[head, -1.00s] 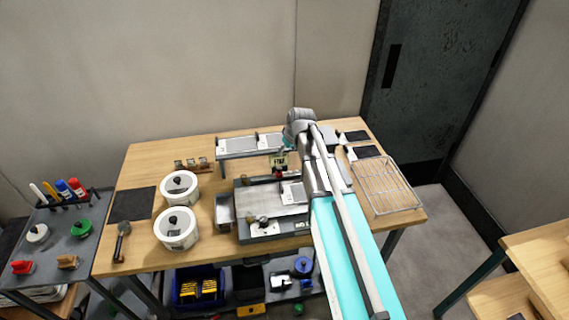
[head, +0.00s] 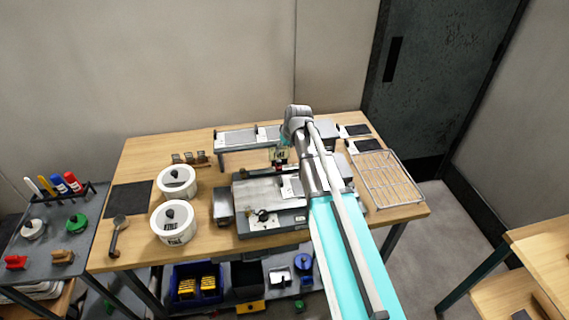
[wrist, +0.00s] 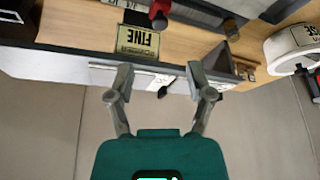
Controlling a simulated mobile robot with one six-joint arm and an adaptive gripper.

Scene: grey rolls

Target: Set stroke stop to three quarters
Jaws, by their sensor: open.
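I cannot tell for sure which part is the stroke stop. A grey machine (head: 268,190) stands at the middle of the table, with a white dial plate and dark knob (head: 262,216) at its front. Behind it is a long raised grey rail (head: 238,139) with white plates. My gripper (wrist: 158,80) is open and empty in the wrist view. A small black handle (wrist: 164,89) on a white plate appears between its fingers; no contact shows. In the head view my arm hides most of the gripper, near the rail's right part.
A FINE card (wrist: 137,41) and a red knob (wrist: 159,9) lie close by in the wrist view. Two white tubs (head: 174,222) stand left of the machine. A wire rack (head: 386,178) lies at right. A wall is close behind the table.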

